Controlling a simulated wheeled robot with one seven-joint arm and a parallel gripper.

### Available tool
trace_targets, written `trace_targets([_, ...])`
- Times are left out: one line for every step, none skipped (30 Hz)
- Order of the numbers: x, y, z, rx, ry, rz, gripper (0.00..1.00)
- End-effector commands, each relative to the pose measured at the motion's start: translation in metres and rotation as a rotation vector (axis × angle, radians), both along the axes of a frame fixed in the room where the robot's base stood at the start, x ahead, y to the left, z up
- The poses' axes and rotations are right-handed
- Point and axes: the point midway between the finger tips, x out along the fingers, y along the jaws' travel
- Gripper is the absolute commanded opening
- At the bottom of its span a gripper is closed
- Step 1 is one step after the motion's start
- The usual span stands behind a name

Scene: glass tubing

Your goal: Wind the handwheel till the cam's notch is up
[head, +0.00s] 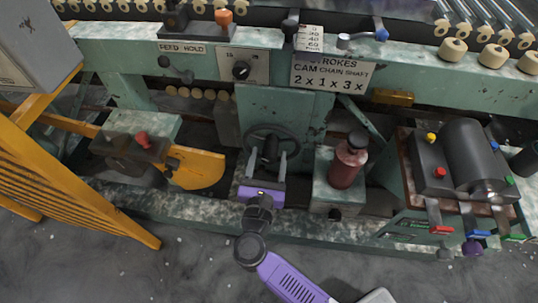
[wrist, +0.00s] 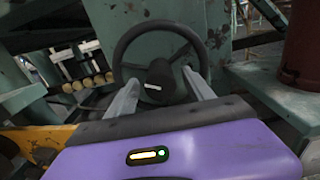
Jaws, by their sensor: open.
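The dark handwheel (head: 270,129) stands on the front of the green machine, at its middle. It fills the upper middle of the wrist view, with its rim (wrist: 158,27) and dark hub (wrist: 160,75) showing; the hub has a short white mark. My gripper (head: 268,156) is open in front of the wheel. Its two grey fingers point at the lower part of the wheel, one each side of the hub; it also shows in the wrist view (wrist: 160,88). I cannot tell whether the fingers touch the rim. I cannot pick out the cam or its notch for certain.
A red bottle (head: 348,160) stands on a green block just right of the wheel. A yellow curved plate (head: 197,168) is on the left. A motor unit (head: 468,160) with coloured knobs is at right.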

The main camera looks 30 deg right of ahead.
Motion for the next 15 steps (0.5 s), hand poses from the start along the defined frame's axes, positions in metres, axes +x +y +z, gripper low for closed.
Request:
trace_targets([0.0035, -0.0028, 0.0003, -0.001, -0.001, -0.001, 0.61])
trace_targets([0.0048, -0.0039, 0.0004, -0.001, -0.001, -0.002, 0.61])
trace_targets([0.0061, -0.0049, 0.0004, -0.001, -0.001, -0.001, 0.61])
trace_targets([0.0067, -0.0054, 0.0004, -0.001, -0.001, -0.001, 0.61])
trace_targets([0.0072, -0.0058, 0.0004, -0.001, -0.001, -0.001, 0.61])
trace_targets([0.0076, -0.0059, 0.0004, -0.001, -0.001, -0.001, 0.61])
trace_targets([0.0077, -0.0060, 0.0004, -0.001, -0.001, -0.001, 0.61])
trace_targets([0.0077, -0.0060, 0.0004, -0.001, -0.001, 0.000, 0.61])
trace_targets([0.0076, -0.0059, 0.0004, 0.000, 0.000, 0.000, 0.61])
trace_targets([0.0075, -0.0058, 0.0004, 0.000, 0.000, 0.000, 0.61])
trace_targets([0.0075, -0.0058, 0.0004, 0.000, 0.000, 0.000, 0.61])
trace_targets([0.0075, -0.0058, 0.0004, -0.001, -0.001, 0.000, 0.59])
trace_targets([0.0075, -0.0057, 0.0004, 0.000, 0.000, 0.000, 0.53])
trace_targets([0.0075, -0.0057, 0.0004, 0.000, 0.000, 0.000, 0.47])
trace_targets([0.0075, -0.0057, 0.0004, 0.000, 0.000, 0.000, 0.40])
